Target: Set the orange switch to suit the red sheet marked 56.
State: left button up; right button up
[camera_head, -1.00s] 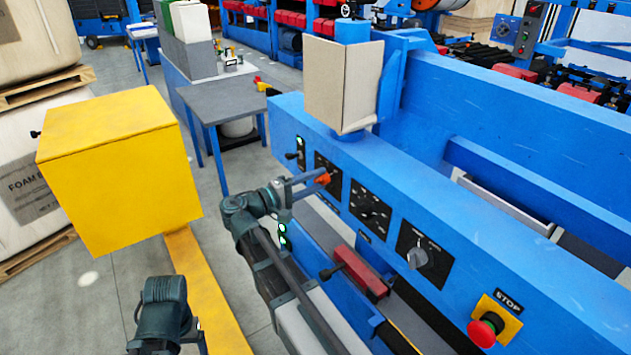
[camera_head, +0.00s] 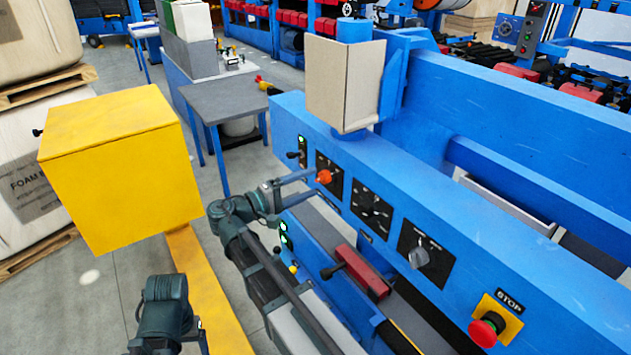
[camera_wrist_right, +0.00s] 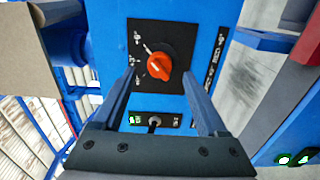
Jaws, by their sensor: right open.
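The orange switch (camera_head: 324,177) is a rotary knob on a black plate on the blue machine's front panel. In the right wrist view the orange switch (camera_wrist_right: 158,72) stands in front of my fingers, with small white marks around it; they are too small to read and its exact setting is unclear. My right gripper (camera_head: 300,186) is beside the knob; in the wrist view its two fingers (camera_wrist_right: 158,88) are spread on either side with a gap to it. No red sheet marked 56 shows. My left gripper does not show.
More controls sit along the panel: a black dial (camera_head: 371,210), a grey knob (camera_head: 418,257) and a red stop button (camera_head: 487,329). A small toggle (camera_wrist_right: 153,121) is near the orange switch. A red block with a handle (camera_head: 362,272) lies below. A yellow box (camera_head: 120,175) stands left.

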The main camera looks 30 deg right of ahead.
jog(key=a, duration=1)
jog(key=shift+s+a, duration=0.25)
jog(key=shift+s, duration=0.15)
jog(key=s+d+f+g+y, duration=0.1)
jog(key=s+f+y, duration=0.4)
jog(key=f, duration=0.4)
jog(key=s+f+y, duration=0.2)
jog(key=f+y, duration=0.5)
jog(key=f, duration=0.3)
jog(key=s+a+f+n+y, duration=0.1)
jog(key=s+a, duration=0.3)
jog(key=a, duration=0.4)
jog(key=s+a+f+n+y, duration=0.1)
jog(key=s+a+n+y, duration=0.1)
jog(key=a, duration=0.7)
jog(key=shift+s+a+f+g+y, duration=0.15)
jog(key=shift+s+f+g+y, duration=0.25)
jog(key=shift+s+y, duration=0.7)
jog(key=shift+s, duration=0.15)
